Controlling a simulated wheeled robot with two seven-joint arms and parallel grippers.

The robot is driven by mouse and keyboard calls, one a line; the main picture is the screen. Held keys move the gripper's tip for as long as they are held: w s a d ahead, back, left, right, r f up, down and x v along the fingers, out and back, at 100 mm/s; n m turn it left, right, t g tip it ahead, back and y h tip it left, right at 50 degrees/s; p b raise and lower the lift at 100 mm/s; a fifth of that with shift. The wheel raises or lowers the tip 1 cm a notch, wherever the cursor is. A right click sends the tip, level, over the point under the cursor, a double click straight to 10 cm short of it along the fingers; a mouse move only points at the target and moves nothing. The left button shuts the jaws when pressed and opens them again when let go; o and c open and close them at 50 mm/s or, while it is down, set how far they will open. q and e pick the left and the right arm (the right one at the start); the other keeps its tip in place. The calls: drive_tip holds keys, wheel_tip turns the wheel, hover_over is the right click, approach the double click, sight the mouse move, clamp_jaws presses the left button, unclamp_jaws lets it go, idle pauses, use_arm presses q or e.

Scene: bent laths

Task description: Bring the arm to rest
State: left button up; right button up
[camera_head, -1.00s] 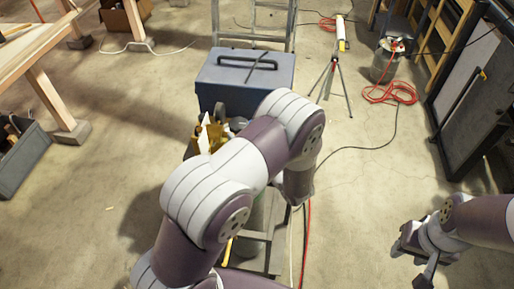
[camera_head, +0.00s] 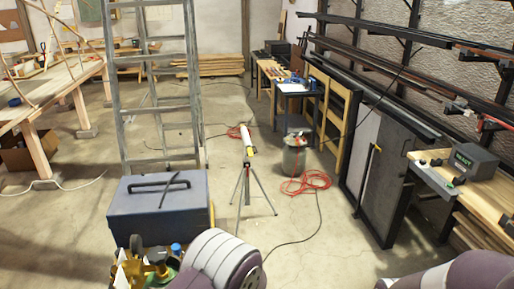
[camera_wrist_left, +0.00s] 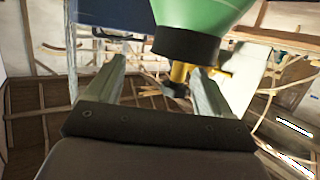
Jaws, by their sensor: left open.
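My left gripper (camera_wrist_left: 160,85) is open in the left wrist view, its two pale fingers apart. A green object with a black collar (camera_wrist_left: 188,45) and a yellow part hangs in the picture just beyond the fingers; I cannot tell whether they touch. In the head view only a white and purple link of my left arm (camera_head: 217,262) shows, at the bottom centre; its gripper is out of that view. Part of my right arm (camera_head: 470,272) shows at the bottom right, and its gripper is out of the picture.
A blue toolbox (camera_head: 160,211) stands just beyond my left arm, with yellow tools in front. Behind are a ladder (camera_head: 155,110) and a tripod (camera_head: 246,185). A red hose (camera_head: 305,184) lies on the floor. A wooden bench (camera_head: 60,88) is left, a worktop (camera_head: 460,185) right.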

use_arm(q)
drive_tip(key=s+d+f+m+g+h, duration=0.25)
drive_tip(key=d+f+m+h, duration=0.3)
drive_tip(key=d+h, duration=0.35)
drive_tip(key=s+d+m+g+h, duration=0.1)
drive_tip(key=s+m+g+h, duration=0.2)
drive_tip(key=s+g, duration=0.15)
drive_tip(key=s+a+r+m+g+y+b, duration=0.1)
drive_tip(key=s+a+r, duration=0.8)
drive_tip(key=a, duration=0.1)
drive_tip(key=shift+g+b, duration=0.3)
drive_tip(key=shift+b, duration=0.05)
drive_tip(key=shift+s+r+m, duration=0.1)
drive_tip(key=shift+s+m, duration=0.1)
drive_tip(key=shift+m, duration=0.05)
drive_tip(key=shift+w, duration=0.1)
